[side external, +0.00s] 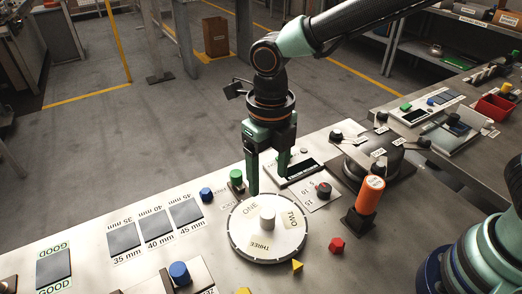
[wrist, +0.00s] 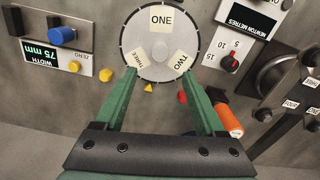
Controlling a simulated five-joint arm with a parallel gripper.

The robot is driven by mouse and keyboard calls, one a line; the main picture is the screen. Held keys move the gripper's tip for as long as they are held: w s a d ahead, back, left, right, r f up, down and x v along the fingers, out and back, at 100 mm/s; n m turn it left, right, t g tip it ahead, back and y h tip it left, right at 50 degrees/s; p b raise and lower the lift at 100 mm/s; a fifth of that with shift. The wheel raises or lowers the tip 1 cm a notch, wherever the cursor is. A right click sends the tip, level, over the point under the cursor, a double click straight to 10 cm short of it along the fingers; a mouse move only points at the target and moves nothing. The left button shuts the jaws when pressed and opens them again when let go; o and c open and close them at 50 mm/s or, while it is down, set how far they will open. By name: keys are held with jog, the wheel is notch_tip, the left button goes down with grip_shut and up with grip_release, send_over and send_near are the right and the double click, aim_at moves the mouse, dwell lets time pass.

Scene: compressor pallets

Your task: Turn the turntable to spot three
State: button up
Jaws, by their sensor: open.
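The turntable (side external: 242,238) is a round pale grey disc with a dark rim, lying on the metal bench. A white peg (side external: 267,219) stands up at its middle. Its labels read ONE (side external: 250,208), TWO (side external: 292,219) and THREE (side external: 260,246). In the wrist view the turntable (wrist: 138,28) is at the top middle, with ONE at the top, THREE lower left and TWO lower right. My gripper (side external: 268,187) points down with its fingers apart and empty, above the disc's far edge. The wrist view shows its fingertips (wrist: 159,73) spread over the disc's lower part.
A green button (side external: 236,175) and a display panel (side external: 300,172) stand behind the turntable. A dial (side external: 323,189) and an orange cylinder (side external: 369,195) are at right. A red hexagonal piece (side external: 336,244) and a yellow triangle (side external: 297,266) lie close by. Size pads (side external: 155,224) lie left.

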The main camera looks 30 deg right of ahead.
aim_at(268, 212)
notch_tip(268, 212, down, 12)
jog(key=m, duration=0.5)
dwell(0.4)
grip_shut()
dwell(1.3)
